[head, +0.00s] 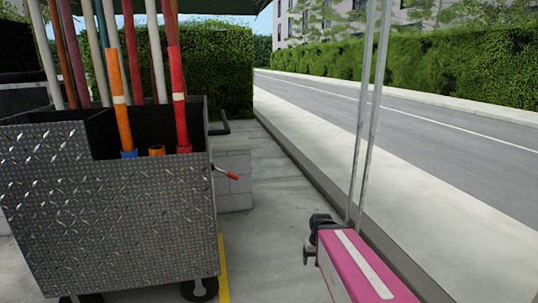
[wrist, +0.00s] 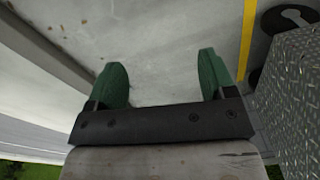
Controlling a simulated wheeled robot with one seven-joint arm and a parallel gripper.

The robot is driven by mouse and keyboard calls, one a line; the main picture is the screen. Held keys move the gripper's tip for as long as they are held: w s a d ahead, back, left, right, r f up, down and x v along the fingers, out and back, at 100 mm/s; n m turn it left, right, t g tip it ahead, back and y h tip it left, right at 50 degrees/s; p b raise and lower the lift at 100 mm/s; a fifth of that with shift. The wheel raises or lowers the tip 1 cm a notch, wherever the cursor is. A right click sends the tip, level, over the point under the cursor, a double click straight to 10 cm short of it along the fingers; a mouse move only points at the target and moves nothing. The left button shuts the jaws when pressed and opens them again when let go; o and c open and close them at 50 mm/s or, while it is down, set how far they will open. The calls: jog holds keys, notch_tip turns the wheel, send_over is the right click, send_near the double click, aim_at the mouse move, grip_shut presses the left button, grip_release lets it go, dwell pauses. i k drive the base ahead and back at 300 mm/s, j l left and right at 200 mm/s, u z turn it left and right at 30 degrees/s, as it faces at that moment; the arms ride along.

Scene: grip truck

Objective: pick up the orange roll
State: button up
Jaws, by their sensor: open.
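A tall orange roll (head: 119,100) with a pale band and a blue lower end stands upright, slightly tilted, in the metal cart (head: 110,205). A short orange piece (head: 156,150) just shows above the cart's edge beside it; I cannot tell which of the two is meant. The lower parts of both are hidden by the cart's front wall. My gripper (head: 308,248) is to the right of the cart, lower than its rim and apart from it. In the wrist view its green fingers (wrist: 162,72) are spread with nothing between them, over bare pavement.
Red rolls (head: 178,100) and several other tall rolls stand close around in the cart. A red-tipped handle (head: 233,176) juts from the cart's right side. A low pale block (head: 234,180) is behind it. Thin grey poles (head: 366,110) rise near my gripper. Pavement between is clear.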

aim_at(112, 55)
jog(key=u, duration=1.55)
jog(key=i+j+z, duration=0.1)
jog(key=j, duration=0.25)
jog(key=i+j+z, duration=0.1)
jog(key=j, duration=0.25)
jog(key=i+j+z, duration=0.1)
jog(key=j, duration=0.3)
jog(key=i, duration=0.1)
